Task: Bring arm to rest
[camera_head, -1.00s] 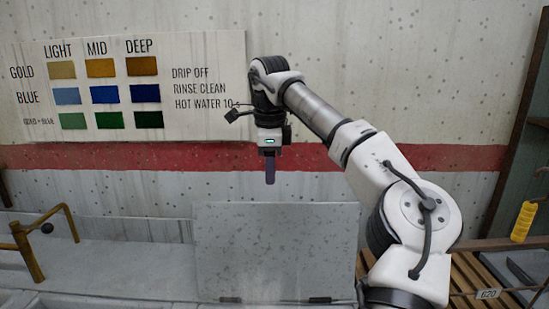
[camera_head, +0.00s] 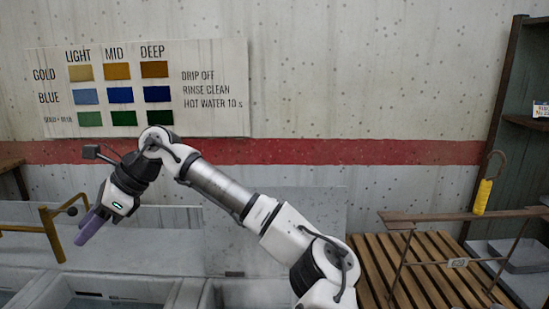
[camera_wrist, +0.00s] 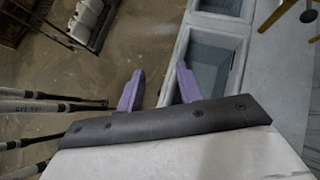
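My gripper (camera_head: 92,226) is at the left in the head view, at the end of my outstretched arm, with its purple fingers pointing down and to the left. In the wrist view my gripper (camera_wrist: 158,78) has its two purple fingers apart with nothing between them. It is open and empty. Behind it in the head view is a brass-coloured pipe frame (camera_head: 50,236); I cannot tell the gap between them.
Grey basins (camera_head: 115,292) run along the bottom left. At the right, a wooden rail (camera_head: 450,215) with a yellow-handled hook (camera_head: 482,197) stands over a slatted rack (camera_head: 420,262). The wrist view shows bare floor (camera_wrist: 135,45) and dark-gripped rods (camera_wrist: 50,106) at left.

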